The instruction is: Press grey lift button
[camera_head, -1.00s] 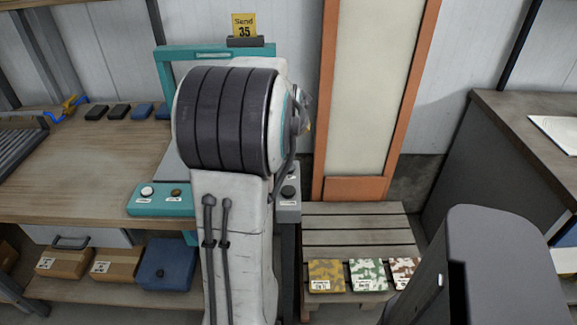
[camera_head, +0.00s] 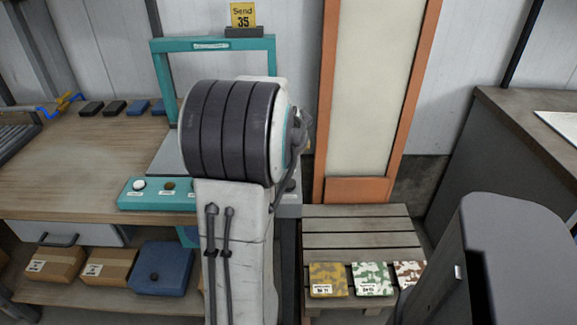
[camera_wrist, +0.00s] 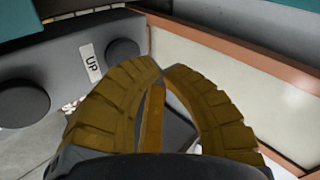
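A grey control box (camera_wrist: 70,65) fills the left of the wrist view. It carries two dark grey round buttons, a near one (camera_wrist: 22,103) at the left edge and a farther one (camera_wrist: 122,52). A white "UP" label (camera_wrist: 91,63) sits between them. My gripper (camera_wrist: 162,70) has yellow ribbed fingers whose tips meet, with nothing seen between them. The tips appear just right of the farther button; whether they touch the box cannot be told. In the head view the grey box (camera_head: 289,210) shows only partly beside my arm, which hides the gripper.
A teal panel (camera_head: 128,199) with a white and a brown button lies on the workbench (camera_head: 70,180), below a teal frame (camera_head: 272,60). An orange-framed panel (camera_head: 365,100) stands right of the arm. A slatted pallet (camera_head: 360,225) holds several camouflage-patterned samples. A dark cabinet (camera_head: 480,150) stands at right.

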